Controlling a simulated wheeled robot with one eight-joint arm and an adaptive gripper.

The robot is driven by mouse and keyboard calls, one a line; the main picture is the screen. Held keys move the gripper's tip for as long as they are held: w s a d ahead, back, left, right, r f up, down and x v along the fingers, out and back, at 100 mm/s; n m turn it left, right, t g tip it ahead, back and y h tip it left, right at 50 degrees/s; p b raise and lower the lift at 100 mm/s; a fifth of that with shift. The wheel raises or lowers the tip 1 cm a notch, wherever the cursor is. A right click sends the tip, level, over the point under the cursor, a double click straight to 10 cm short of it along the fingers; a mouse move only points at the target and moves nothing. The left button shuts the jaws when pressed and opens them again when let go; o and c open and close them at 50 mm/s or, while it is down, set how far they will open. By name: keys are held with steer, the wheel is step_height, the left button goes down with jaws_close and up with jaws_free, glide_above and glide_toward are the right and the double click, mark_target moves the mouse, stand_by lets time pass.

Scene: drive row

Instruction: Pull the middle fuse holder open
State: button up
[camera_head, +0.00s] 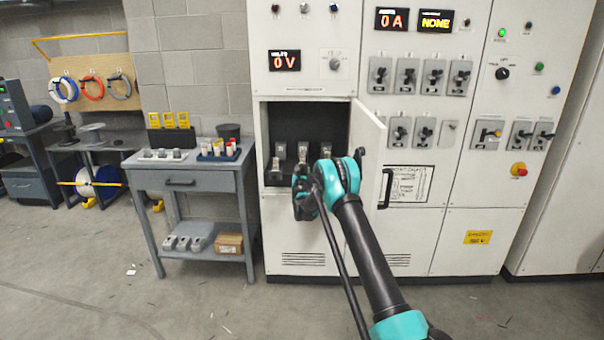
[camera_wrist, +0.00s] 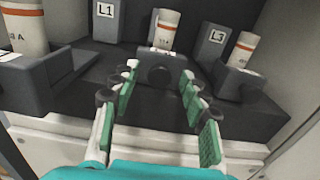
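The middle fuse holder (camera_wrist: 163,70) is a dark block with a round knob on its front and a white label on top. A white fuse (camera_wrist: 167,32) with an orange band stands behind it. My gripper (camera_wrist: 160,76) is open, with one finger on each side of this block; I cannot tell whether the fingertips touch it. In the head view my gripper (camera_head: 303,188) is at the open compartment and hides the lower part of the middle holder. The left holder (camera_wrist: 60,72) and the right holder (camera_wrist: 238,82) flank it, each with a fuse.
The compartment's open door (camera_head: 368,150) stands close to the right of my gripper. The front sill (camera_wrist: 130,138) runs below it in the wrist view. A grey workbench (camera_head: 190,180) stands left of the cabinet. The floor in front is mostly clear.

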jaws_close()
steer(key=shift+s, duration=0.1)
steer(key=s, duration=0.9)
steer(key=shift+a, duration=0.2)
jaws_free()
steer(key=shift+w, duration=0.1)
steer(key=s, duration=1.2)
steer(key=shift+a, duration=0.2)
